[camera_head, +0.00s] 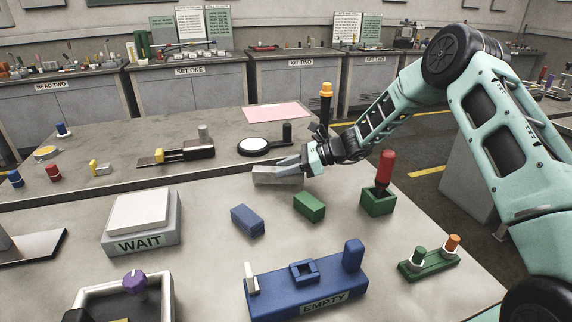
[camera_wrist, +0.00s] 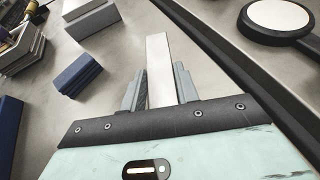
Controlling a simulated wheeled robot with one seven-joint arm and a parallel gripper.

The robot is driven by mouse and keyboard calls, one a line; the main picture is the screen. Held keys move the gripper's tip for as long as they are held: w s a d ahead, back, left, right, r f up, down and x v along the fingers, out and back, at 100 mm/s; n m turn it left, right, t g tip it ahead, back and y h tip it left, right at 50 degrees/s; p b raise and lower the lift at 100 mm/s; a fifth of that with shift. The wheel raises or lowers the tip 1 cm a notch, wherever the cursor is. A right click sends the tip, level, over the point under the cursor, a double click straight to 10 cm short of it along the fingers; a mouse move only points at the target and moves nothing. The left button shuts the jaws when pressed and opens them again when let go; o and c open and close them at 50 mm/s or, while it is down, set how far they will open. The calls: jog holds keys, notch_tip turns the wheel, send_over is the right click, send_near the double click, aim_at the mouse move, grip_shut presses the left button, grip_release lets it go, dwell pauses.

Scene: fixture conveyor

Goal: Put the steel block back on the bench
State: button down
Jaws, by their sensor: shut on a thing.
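The steel block (camera_head: 277,177) is a pale grey bar near the back edge of the front bench (camera_head: 215,200). My gripper (camera_head: 303,163) is shut on its right end, and the block's free end points left. In the wrist view the block (camera_wrist: 158,62) extends forward from between the two grey fingers of my gripper (camera_wrist: 159,92). I cannot tell whether its underside touches the bench or hangs slightly above it.
A blue block (camera_head: 247,219) and a green block (camera_head: 309,207) lie nearer. The WAIT stand (camera_head: 141,240) is left; the blue EMPTY fixture (camera_head: 330,282) is in front. A green holder with a red peg (camera_head: 379,200) stands right. A round white disc (camera_head: 262,144) lies behind.

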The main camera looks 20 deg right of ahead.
jog(key=shift+f+b, duration=0.4)
jog(key=shift+f, duration=0.4)
dwell(0.5)
jog(key=c, duration=1)
grip_release()
jog(key=shift+o, duration=0.2)
jog(key=b+v, duration=0.1)
jog(key=v, duration=1.6)
jog(key=shift+d+r, duration=0.15)
jog(key=shift+d, duration=0.05)
